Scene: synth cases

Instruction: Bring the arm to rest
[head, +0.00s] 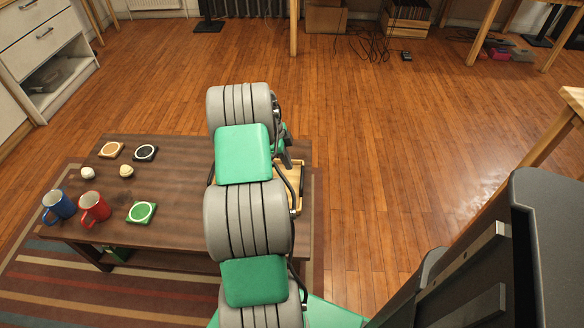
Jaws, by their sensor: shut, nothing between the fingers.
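My arm of grey and green links rises through the middle of the head view and bends over the low dark wooden table (180,180). My gripper (286,156) shows only in part, as dark pieces beside the upper links above the table's right end. It is shut and holds nothing that I can see. My arm hides most of it.
A wooden tray (297,172) lies partly hidden behind my arm. A blue mug (59,206), a red mug (94,208), a green coaster (142,212), an orange coaster (111,150), a black coaster (145,153) and two small round things stand left.

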